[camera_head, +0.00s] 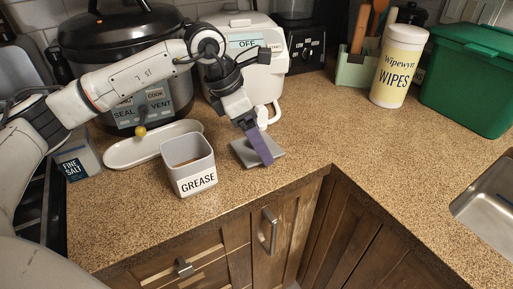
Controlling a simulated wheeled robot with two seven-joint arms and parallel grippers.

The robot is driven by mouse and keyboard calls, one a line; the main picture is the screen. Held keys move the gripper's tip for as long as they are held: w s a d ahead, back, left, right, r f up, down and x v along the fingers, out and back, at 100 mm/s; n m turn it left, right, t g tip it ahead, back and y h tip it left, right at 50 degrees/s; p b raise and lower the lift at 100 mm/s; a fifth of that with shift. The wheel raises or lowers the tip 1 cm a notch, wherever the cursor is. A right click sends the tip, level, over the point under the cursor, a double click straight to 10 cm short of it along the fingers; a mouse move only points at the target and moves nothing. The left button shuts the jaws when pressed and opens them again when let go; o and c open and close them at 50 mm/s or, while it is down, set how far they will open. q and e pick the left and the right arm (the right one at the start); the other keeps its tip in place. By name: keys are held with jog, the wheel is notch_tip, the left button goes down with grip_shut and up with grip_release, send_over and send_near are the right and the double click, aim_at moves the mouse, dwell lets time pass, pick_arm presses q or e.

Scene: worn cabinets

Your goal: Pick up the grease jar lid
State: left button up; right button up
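The grease jar lid (243,153) is a flat grey square on the speckled counter, right of the grease jar (187,164). The jar is a light grey square container labelled GREASE and stands open at the top. My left gripper (264,155) reaches down from above, with a purple finger crossing over the lid and hiding part of its middle. Whether the finger touches the lid is unclear. The second finger is not clearly visible, so I cannot tell the gap. My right gripper is out of view.
Behind are a black-lidded pressure cooker (118,40), a white tray (135,150) and a white appliance (262,85). A fine salt container (77,160) stands left. Wipes (397,68), a green bin (470,80) and a sink (492,200) are right. Counter right of the lid is clear.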

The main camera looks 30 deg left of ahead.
pick_arm(q)
jog(key=shift+c, duration=1.2)
jog(key=shift+s, duration=0.1)
jog(key=shift+c, duration=0.4)
notch_tip(320, 180, up, 2)
jog(key=shift+r, duration=0.15)
grip_shut()
notch_tip(320, 180, up, 8)
jog(key=shift+f, duration=0.15)
